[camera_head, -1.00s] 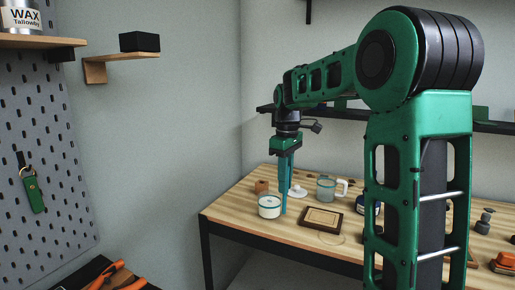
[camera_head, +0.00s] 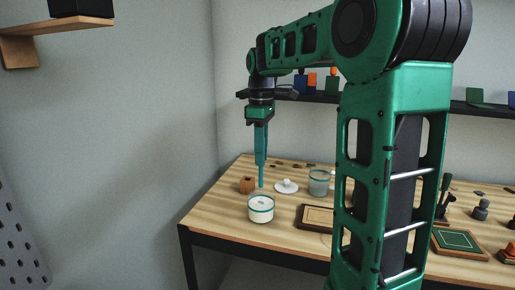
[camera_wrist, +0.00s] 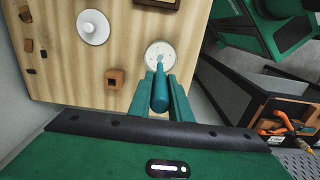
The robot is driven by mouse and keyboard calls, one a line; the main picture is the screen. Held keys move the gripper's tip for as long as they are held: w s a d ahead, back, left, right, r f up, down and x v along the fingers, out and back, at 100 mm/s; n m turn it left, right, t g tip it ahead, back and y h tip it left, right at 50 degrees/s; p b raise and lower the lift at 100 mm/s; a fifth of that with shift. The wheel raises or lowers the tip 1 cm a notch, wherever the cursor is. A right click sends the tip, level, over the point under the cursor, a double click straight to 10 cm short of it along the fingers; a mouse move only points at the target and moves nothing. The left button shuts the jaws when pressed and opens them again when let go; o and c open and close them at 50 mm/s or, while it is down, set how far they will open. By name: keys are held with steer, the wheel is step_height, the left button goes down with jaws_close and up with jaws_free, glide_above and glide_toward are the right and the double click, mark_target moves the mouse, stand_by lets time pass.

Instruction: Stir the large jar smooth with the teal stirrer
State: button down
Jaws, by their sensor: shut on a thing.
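My gripper (camera_head: 258,118) is shut on the teal stirrer (camera_head: 261,150), which hangs upright, pointing down. In the wrist view, the stirrer's thick handle (camera_wrist: 160,92) sits between my fingers. A round jar (camera_head: 261,213) with white contents and a teal band stands open near the table's front left. The stirrer's tip shows just above the jar's far rim in the head view. In the wrist view the tip overlaps the jar's pale opening (camera_wrist: 160,50); its exact height over the contents is hard to tell. A white knobbed lid (camera_head: 286,187) lies behind the jar.
A small brown wooden block (camera_head: 247,185) stands left of the lid. A clear vessel with a teal rim (camera_head: 320,183) stands to its right. A framed wooden board (camera_head: 314,217) lies right of the jar. A shelf (camera_head: 310,97) runs along the back wall.

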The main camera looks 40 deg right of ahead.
mark_target(261, 187)
steer(key=shift+s+f, duration=0.1)
steer(key=shift+f, duration=3.75)
steer(key=shift+w+a, duration=0.15)
steer(key=shift+w, duration=0.95)
steer(key=shift+s+a, duration=0.1)
